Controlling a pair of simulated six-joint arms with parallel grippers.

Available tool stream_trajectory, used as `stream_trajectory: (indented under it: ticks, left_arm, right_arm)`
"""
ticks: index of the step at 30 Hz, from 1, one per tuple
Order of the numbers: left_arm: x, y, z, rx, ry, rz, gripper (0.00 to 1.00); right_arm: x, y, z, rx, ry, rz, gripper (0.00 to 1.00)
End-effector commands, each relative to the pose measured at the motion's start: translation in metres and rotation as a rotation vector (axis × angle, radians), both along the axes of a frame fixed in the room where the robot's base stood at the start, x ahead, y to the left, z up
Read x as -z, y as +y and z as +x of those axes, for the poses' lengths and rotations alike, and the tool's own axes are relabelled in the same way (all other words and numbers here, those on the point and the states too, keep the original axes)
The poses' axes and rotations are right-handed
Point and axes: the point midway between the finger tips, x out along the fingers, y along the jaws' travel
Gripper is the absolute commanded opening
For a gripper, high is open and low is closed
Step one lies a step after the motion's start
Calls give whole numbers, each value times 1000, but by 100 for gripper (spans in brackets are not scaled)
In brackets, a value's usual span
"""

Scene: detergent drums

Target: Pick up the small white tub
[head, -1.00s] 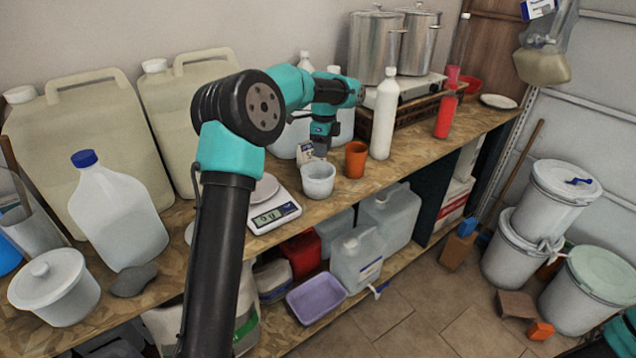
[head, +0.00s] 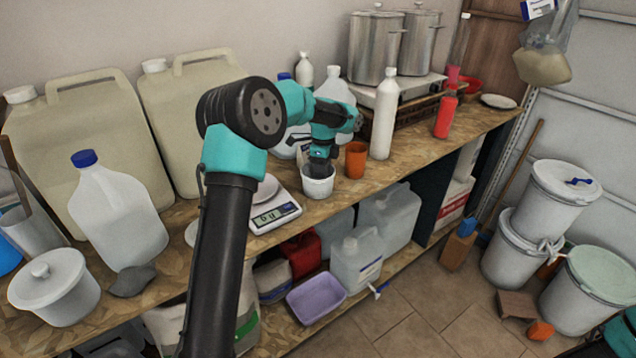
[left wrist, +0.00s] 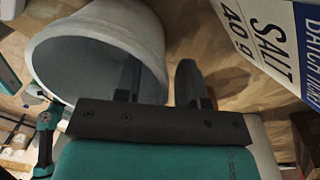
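The small white tub (head: 318,188) stands upright on the wooden shelf, just right of the scale and left of the orange cup. My left gripper (head: 319,168) is over it, pointing down, its fingertips low at the tub's mouth. In the left wrist view the tub (left wrist: 85,62) shows its open mouth at the left. My left gripper (left wrist: 159,70) is open there, with one finger inside the mouth and the other outside the wall. A gap shows between the fingers, and I see no firm contact. My right gripper is not in view.
The scale (head: 275,213) is close on the left and the orange cup (head: 356,160) close on the right. A salt packet (left wrist: 268,38) stands beside the gripper. White bottles (head: 384,115) are behind and right. The shelf's front edge is near the tub.

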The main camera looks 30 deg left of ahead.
Motion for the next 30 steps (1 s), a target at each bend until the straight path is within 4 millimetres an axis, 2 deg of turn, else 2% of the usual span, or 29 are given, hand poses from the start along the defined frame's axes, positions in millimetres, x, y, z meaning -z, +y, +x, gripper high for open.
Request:
stream_trajectory:
  ticks: [3, 16, 27, 30]
  left_arm:
    - [5, 0, 0, -1, 0, 0, 37]
    - [5, 0, 0, -1, 0, 0, 37]
    - [5, 0, 0, -1, 0, 0, 2]
    - [5, 0, 0, -1, 0, 0, 0]
  right_arm:
    - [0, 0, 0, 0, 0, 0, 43]
    - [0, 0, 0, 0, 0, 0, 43]
    - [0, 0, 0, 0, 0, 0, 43]
    - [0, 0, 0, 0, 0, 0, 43]
